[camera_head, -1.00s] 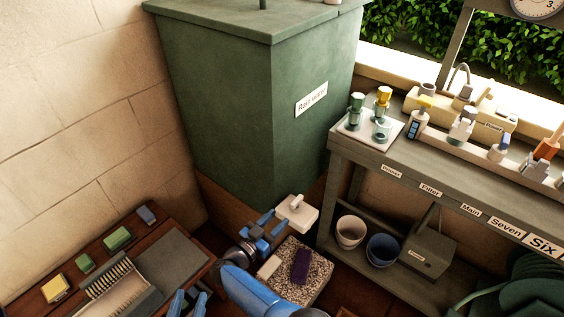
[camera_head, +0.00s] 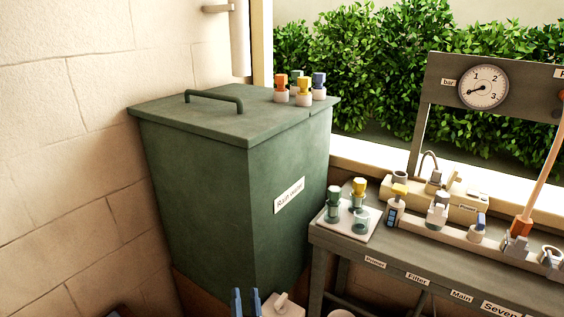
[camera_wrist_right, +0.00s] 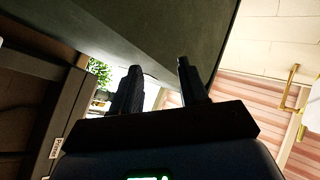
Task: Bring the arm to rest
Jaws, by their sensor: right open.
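My right gripper (camera_head: 246,301) shows at the bottom edge of the head view as two upright blue fingers in front of the green rain-water bin (camera_head: 210,205). In the right wrist view the gripper (camera_wrist_right: 158,77) is open, with two dark fingers apart and nothing between them. The dark green side of the bin (camera_wrist_right: 160,30) fills the top of that view, beyond the fingertips. The rest of my right arm is below the head view. My left gripper is out of view.
A white block with a knob (camera_head: 281,308) is just right of the fingers. The bench (camera_head: 400,268) on the right carries bottles on a white tray (camera_head: 335,229) and a row of fittings. Several small bottles (camera_head: 302,99) stand on the bin lid. A pale wall (camera_head: 60,150) is on the left.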

